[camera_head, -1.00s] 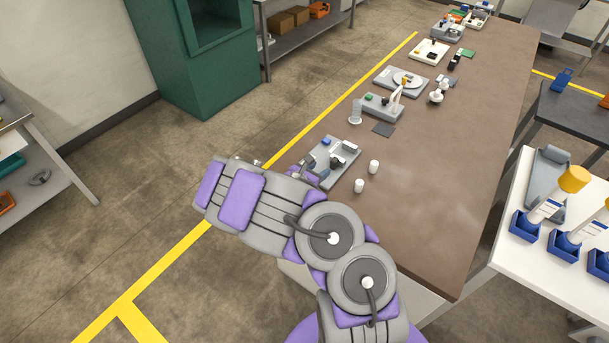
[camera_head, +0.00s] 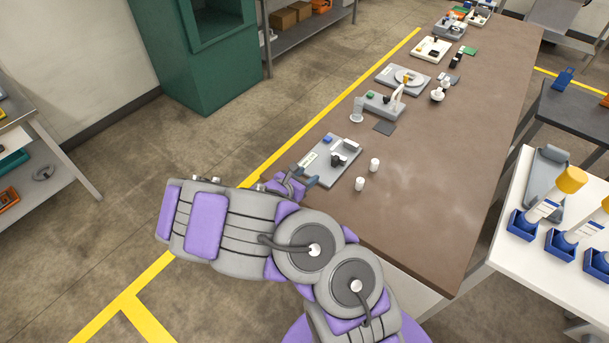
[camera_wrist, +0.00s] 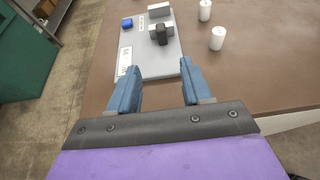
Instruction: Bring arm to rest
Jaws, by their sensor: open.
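My gripper (camera_head: 306,183) is at the near left edge of the brown bench (camera_head: 420,210), just short of a grey tray. In the wrist view my gripper (camera_wrist: 157,90) has its two blue fingers apart with nothing between them. The grey tray (camera_head: 345,168) holds a blue block (camera_wrist: 127,23), a dark part (camera_wrist: 161,36) and light grey blocks. The fingertips are close to the tray's near end; I cannot tell whether they touch it. My arm is bent, with its forearm out to the left over the floor.
Two white cylinders (camera_head: 374,165) (camera_head: 360,184) stand right of the tray. More fixtures (camera_head: 383,103) line the bench's far left side. A white table (camera_head: 540,240) with blue holders (camera_head: 523,224) is at right. A green cabinet (camera_head: 200,60) stands behind. The bench's near right part is clear.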

